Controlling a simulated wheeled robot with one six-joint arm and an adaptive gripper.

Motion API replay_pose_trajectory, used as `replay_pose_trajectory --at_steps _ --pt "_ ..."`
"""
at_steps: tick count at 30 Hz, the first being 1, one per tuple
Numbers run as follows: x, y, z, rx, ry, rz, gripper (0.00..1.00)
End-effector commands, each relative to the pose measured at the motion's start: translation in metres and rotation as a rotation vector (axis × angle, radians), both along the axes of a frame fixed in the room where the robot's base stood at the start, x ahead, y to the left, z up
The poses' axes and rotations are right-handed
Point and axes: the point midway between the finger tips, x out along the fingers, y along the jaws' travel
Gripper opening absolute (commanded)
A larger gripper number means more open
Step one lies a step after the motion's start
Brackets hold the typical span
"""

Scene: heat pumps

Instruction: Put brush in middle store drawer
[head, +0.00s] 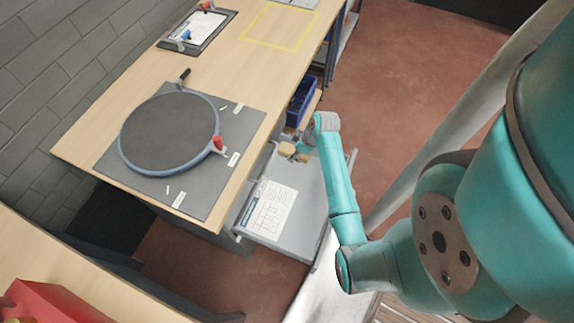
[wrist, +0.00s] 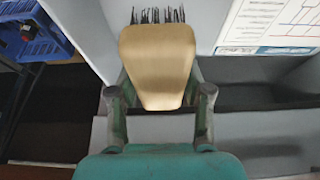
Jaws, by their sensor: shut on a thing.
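The brush is held in my gripper (head: 307,144). Its tan wooden body (wrist: 158,62) and dark bristles (wrist: 158,16) show in the wrist view, with the bristles pointing away from my gripper (wrist: 158,98). A small tan part of the brush (head: 287,149) also shows in the head view. A grey drawer-like unit (head: 312,190) extends from under the workbench, with a printed white sheet (head: 267,210) on it. My gripper is at its far end, and the brush appears above or beside it. I cannot tell which drawer it is, or whether they touch.
A workbench (head: 125,92) carries a round dark turntable (head: 170,130) on a grey mat (head: 242,115). A clipboard (head: 197,32) lies farther back. A blue bin (head: 301,103) stands beside the bench near my gripper and also shows in the wrist view (wrist: 38,28). The red floor (head: 400,70) is open to the right.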

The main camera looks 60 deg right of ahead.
Motion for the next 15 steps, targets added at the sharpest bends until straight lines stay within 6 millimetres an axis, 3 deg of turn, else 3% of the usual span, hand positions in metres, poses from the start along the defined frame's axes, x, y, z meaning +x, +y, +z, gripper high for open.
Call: replay_pose_trajectory --at_steps 3,15 --pt "0.0 0.0 -0.019 0.002 0.001 -0.001 0.05" --pt "0.0 0.0 -0.062 0.002 0.001 -0.001 0.05"
